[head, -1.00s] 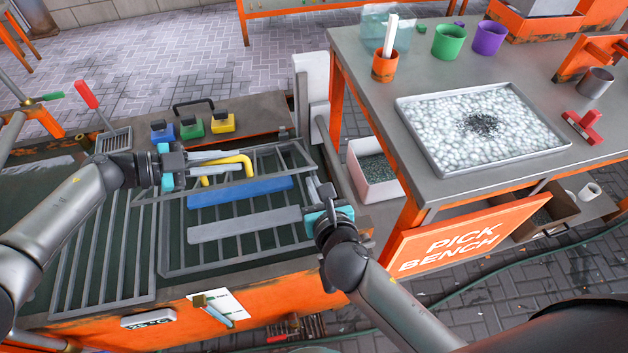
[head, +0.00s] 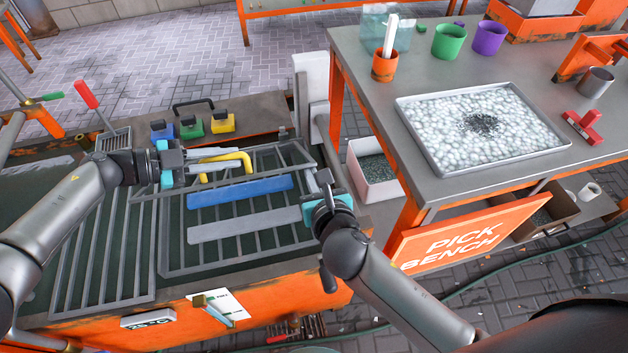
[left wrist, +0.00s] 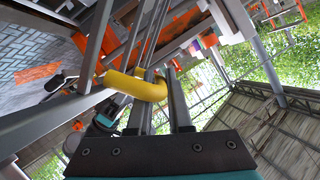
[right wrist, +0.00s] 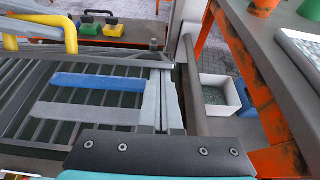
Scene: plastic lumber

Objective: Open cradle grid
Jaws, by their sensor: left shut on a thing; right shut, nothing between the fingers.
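The cradle grid (head: 172,226) is a grey barred frame over a dark tank, with a hinged upper grid (head: 262,158) tilted up at its back. A yellow handle (head: 238,157) is fixed to the upper grid; it also shows in the left wrist view (left wrist: 135,84). My left gripper (head: 212,158) is shut on the yellow handle. A blue plank (head: 240,190) and a grey plank (head: 245,224) lie on the lower bars. My right gripper (head: 318,178) is shut and empty beside the grid's right edge; in the right wrist view its fingers (right wrist: 163,100) are together.
The pick bench (head: 380,95) stands to the right, with a tray of pellets (head: 425,150). A white bin (head: 375,172) sits between tank and bench. Blue, green and yellow blocks (head: 193,125) stand behind the grid.

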